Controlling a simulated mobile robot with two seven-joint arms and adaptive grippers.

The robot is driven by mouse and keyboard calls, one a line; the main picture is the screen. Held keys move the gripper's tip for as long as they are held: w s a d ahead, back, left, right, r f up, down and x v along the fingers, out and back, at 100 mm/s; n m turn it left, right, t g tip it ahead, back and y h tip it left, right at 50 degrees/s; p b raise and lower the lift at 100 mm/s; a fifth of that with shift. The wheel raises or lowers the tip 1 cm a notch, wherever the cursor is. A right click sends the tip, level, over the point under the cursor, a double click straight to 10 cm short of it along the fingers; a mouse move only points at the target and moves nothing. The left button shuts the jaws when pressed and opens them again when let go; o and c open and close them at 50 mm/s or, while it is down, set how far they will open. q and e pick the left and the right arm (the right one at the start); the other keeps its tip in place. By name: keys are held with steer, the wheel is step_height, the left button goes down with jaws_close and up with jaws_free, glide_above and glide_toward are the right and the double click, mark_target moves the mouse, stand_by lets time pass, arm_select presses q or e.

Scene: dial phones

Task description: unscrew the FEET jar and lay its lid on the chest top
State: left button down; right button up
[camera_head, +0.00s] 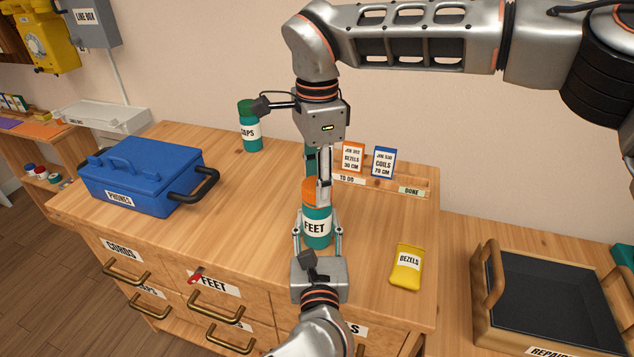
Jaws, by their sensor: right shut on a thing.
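The FEET jar (317,229) is teal with a white label and stands upright on the wooden chest top (245,205). Its orange lid (309,193) is at the jar's mouth; I cannot tell whether it is loose. My right gripper (318,187) comes down from above and is shut on the lid, hiding part of it.
A blue PHONES box (140,180) stands left. A green-lidded jar (250,127) stands at the back. Behind the right gripper are a tray (410,183) and two cards, BEZELS (352,158) and COILS (382,162). A yellow BEZELS packet (407,267) lies right. Chest top between box and jar is clear.

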steer(key=shift+r, duration=0.85)
steer(key=shift+r, duration=0.15)
steer(key=shift+r, duration=1.95)
arm_select(q)
steer(key=c, duration=1.2)
jaws_free()
steer(key=shift+s, duration=0.1)
